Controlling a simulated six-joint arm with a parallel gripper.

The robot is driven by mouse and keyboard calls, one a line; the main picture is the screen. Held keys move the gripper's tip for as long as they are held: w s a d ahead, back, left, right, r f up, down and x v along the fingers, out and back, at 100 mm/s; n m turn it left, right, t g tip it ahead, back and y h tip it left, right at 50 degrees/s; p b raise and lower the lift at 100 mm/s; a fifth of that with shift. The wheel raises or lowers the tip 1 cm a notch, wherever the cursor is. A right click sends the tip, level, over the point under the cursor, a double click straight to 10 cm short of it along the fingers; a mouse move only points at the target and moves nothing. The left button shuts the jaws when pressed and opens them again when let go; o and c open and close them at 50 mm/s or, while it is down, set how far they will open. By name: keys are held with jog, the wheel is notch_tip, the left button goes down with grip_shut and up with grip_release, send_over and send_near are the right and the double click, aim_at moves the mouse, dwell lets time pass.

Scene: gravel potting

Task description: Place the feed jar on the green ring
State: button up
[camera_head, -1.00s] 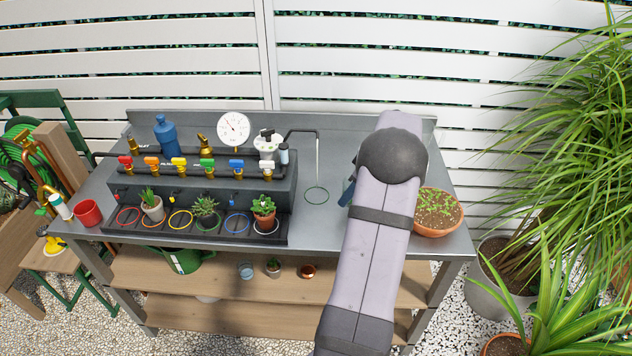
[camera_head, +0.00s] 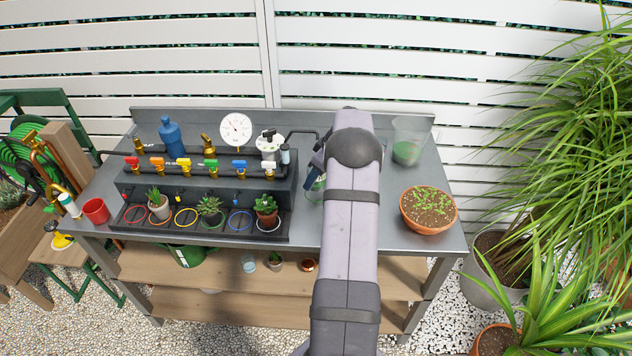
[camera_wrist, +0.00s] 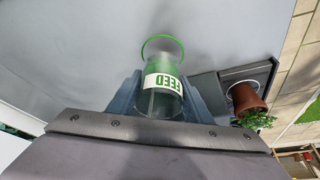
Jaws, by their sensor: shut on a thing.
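The feed jar (camera_wrist: 162,104) is clear glass with a green lower part and a white label reading FEED, upside down in the wrist view. My gripper (camera_wrist: 160,88) is shut on it, one blue-grey finger on each side. The green ring (camera_wrist: 163,37) lies on the bench just past the jar's far end, and the jar covers its near edge. Whether the jar touches the bench I cannot tell. In the head view, my arm hides most of the jar (camera_head: 315,188) and my gripper (camera_head: 314,172). The ring there is not clearly distinguishable.
A black manifold (camera_head: 200,180) with coloured valves and small potted plants stands left. A terracotta bowl of seedlings (camera_head: 428,210) and a clear vessel with green contents (camera_head: 407,142) stand right. A potted plant (camera_wrist: 248,100) is close on the right in the wrist view.

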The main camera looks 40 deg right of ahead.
aim_at(316, 183)
notch_tip(316, 183, down, 3)
jog(key=shift+r+p, duration=0.2)
jog(key=shift+p, duration=0.45)
jog(key=shift+f, duration=0.1)
jog(key=shift+f, duration=0.15)
jog(key=o, duration=1.2)
jog(key=shift+s+d+r, duration=0.15)
jog(key=shift+r, duration=0.4)
jog(key=a+b+v, duration=0.1)
jog(key=b+v, duration=0.2)
jog(key=v, duration=0.8)
jog(key=shift+d, duration=0.4)
jog(key=shift+a+r, duration=0.1)
